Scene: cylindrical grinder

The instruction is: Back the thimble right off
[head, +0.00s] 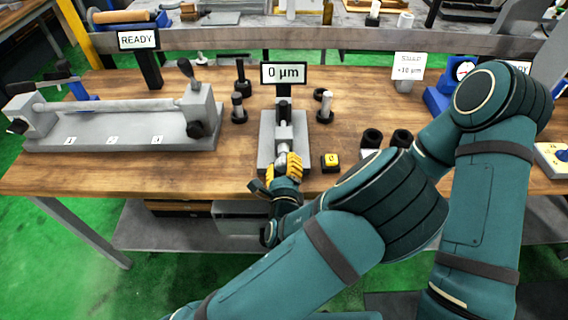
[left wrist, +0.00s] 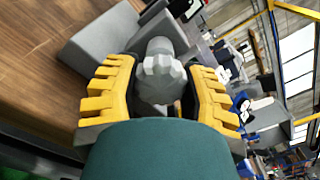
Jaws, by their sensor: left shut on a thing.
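The grey thimble (left wrist: 158,80) sits between the yellow fingers of my left gripper (left wrist: 160,92) in the left wrist view. In the head view my left gripper (head: 288,166) is shut on it at the front end of the grey gauge block (head: 268,140). The fingers hide most of the thimble there. A display (head: 283,73) behind the gauge reads 0 µm. A dark upright post stands on the gauge between the thimble and the display. My right gripper is not seen; my arm links cover the right side.
A small yellow-topped button block (head: 330,160) stands right of the gauge. Dark cylinders (head: 372,138) and small posts (head: 325,107) stand nearby. A long grey fixture (head: 120,128) with a READY sign fills the left. A sign (head: 408,66) reads +10 µm. Bare wood lies left of the gauge.

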